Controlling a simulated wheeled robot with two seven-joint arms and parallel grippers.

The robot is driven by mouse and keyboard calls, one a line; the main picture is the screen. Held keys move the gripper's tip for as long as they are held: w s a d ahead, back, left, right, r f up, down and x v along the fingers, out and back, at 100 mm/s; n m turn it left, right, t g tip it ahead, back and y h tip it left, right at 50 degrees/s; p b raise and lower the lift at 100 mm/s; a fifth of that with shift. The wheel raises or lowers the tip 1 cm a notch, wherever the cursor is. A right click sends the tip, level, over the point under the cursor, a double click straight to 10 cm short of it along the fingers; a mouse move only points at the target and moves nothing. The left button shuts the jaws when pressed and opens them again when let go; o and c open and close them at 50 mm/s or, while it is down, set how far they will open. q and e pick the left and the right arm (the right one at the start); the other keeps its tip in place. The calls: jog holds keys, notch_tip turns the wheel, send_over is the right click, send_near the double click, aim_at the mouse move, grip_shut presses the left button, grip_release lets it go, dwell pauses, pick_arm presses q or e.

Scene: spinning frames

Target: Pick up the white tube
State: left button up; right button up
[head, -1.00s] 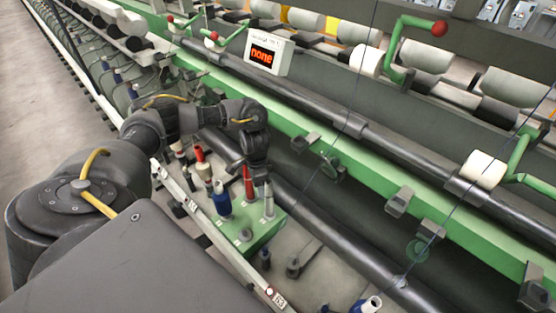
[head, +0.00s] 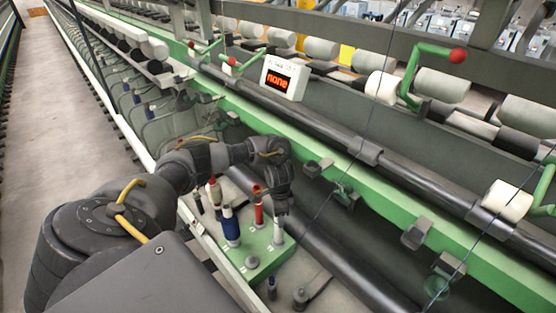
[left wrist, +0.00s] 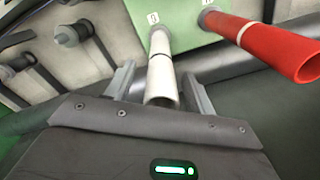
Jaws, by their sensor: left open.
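The white tube (head: 278,231) stands upright on the green board (head: 245,262) in the head view. In the left wrist view the white tube (left wrist: 163,75) lies between the two open fingers of my left gripper (left wrist: 160,92), with a gap visible on each side. In the head view my left gripper (head: 282,203) is at the tube's upper end and hides its top. A red tube (head: 258,212) stands beside it; this red tube (left wrist: 265,42) is just right of the fingers in the left wrist view. My right gripper is not in view.
A blue tube (head: 230,227) and a white tube with a red top (head: 214,192) stand left of the red one. A dark roller (head: 330,255) runs close behind the board.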

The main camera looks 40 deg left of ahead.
pick_arm(q)
jog(key=shift+a+f, duration=0.1)
jog(key=shift+f, duration=0.45)
grip_shut()
jog(key=shift+r, duration=0.2)
